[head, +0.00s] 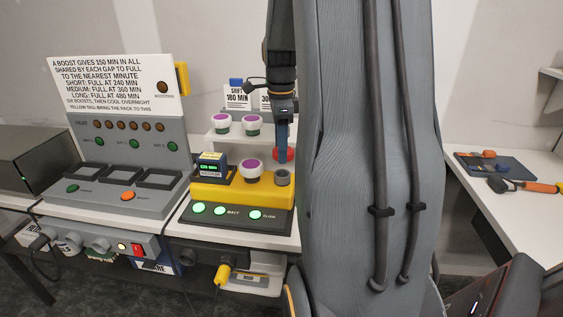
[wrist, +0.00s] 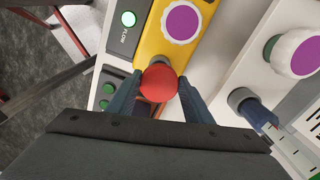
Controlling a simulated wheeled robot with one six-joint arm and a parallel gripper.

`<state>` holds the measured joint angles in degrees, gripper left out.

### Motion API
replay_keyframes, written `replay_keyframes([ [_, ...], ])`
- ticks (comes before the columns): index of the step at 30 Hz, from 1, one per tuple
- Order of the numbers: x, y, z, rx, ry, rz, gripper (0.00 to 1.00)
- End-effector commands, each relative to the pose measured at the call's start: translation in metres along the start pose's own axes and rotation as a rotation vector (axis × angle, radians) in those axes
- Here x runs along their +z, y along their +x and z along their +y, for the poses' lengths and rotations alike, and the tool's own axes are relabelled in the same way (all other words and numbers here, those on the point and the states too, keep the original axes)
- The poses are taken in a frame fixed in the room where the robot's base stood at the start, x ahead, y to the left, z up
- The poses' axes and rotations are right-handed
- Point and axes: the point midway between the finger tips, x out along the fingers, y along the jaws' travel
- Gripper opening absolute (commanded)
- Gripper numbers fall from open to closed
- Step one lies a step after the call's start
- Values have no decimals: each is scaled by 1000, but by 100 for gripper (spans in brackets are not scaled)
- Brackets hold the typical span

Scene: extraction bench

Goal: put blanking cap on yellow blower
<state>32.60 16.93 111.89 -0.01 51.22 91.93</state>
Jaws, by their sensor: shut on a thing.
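The red blanking cap (head: 283,155) is held between the fingers of my gripper (head: 283,140). The cap also shows in the wrist view (wrist: 159,84), between the two fingertips. The yellow blower (head: 232,192) sits on a dark base with lit green buttons. Its open grey port (head: 282,178) is at the right end, and the cap is just above it, apart from it in the head view. In the wrist view the cap hides most of the port on the yellow blower (wrist: 148,42). A purple-topped white filter (head: 251,169) stands on the blower beside the port.
A battery pack (head: 211,165) sits at the blower's left end. More purple-topped white filters (head: 221,121) stand on a pale shelf behind. A grey panel with a printed sign (head: 112,82) is at left. A right-hand bench (head: 520,215) holds tools.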

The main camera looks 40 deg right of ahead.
Motion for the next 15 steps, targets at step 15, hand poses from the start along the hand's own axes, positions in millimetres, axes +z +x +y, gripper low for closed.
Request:
replay_keyframes([
  [15, -1, 52, 0, 0, 0, 0, 24],
])
